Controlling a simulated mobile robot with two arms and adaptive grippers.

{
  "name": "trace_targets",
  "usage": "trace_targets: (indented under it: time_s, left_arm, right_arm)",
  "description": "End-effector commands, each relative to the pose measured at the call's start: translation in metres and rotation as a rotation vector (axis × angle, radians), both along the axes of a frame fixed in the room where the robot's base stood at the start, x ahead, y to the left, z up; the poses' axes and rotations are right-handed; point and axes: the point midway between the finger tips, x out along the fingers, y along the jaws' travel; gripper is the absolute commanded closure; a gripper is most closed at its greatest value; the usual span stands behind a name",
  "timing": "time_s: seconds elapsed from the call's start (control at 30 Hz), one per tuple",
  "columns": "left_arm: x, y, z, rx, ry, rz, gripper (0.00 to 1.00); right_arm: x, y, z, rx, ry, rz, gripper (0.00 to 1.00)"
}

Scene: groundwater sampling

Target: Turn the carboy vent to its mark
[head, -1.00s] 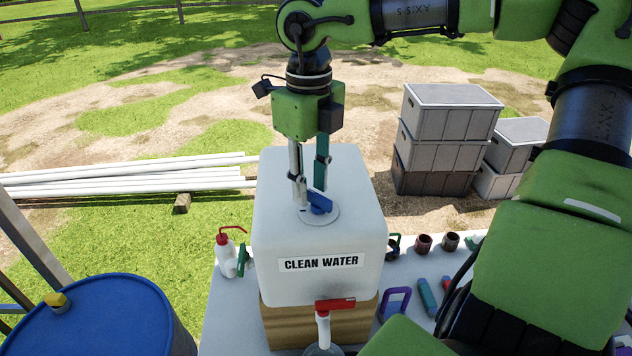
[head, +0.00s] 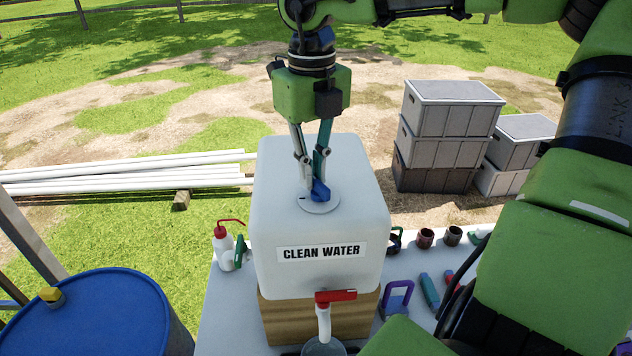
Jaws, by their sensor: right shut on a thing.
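The white carboy (head: 290,235), labelled CLEAN WATER, stands on a wooden block on the table. Its blue vent handle (head: 320,193) sits on a round pale plate (head: 322,207) on the carboy's top. A small dark mark shows at the left of that plate. My right gripper (head: 317,184) points down from above and is shut on the vent handle. The handle now points toward the camera, and the fingers hide part of it. My left gripper is not in view.
A red-handled tap (head: 336,296) is at the carboy's lower front, above a clear vessel (head: 324,347). A wash bottle (head: 223,248) stands left of the carboy. A purple-handled item (head: 397,298) and several small tools lie to the right. A blue drum (head: 95,315) is at lower left.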

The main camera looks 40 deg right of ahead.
Motion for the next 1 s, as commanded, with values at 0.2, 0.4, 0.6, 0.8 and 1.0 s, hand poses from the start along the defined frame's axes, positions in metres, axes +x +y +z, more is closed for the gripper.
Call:
trace_targets:
  time_s: [0.2,0.4,0.6,0.8,1.0]
  left_arm:
    - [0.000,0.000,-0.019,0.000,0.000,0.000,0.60]
    - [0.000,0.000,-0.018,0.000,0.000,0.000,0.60]
    - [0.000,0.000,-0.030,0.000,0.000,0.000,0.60]
    - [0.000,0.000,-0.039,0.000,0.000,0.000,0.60]
    - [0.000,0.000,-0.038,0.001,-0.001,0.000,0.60]
  right_arm:
    - [-0.001,-0.004,-0.002,-0.001,-0.001,-0.221,1.00]
    - [-0.001,-0.004,0.000,0.000,0.001,-0.236,1.00]
    - [-0.002,-0.006,-0.004,-0.004,-0.001,-0.334,1.00]
    - [-0.003,-0.009,-0.002,-0.002,-0.001,-0.509,1.00]
    - [-0.004,-0.008,-0.001,0.000,0.001,-0.514,0.89]
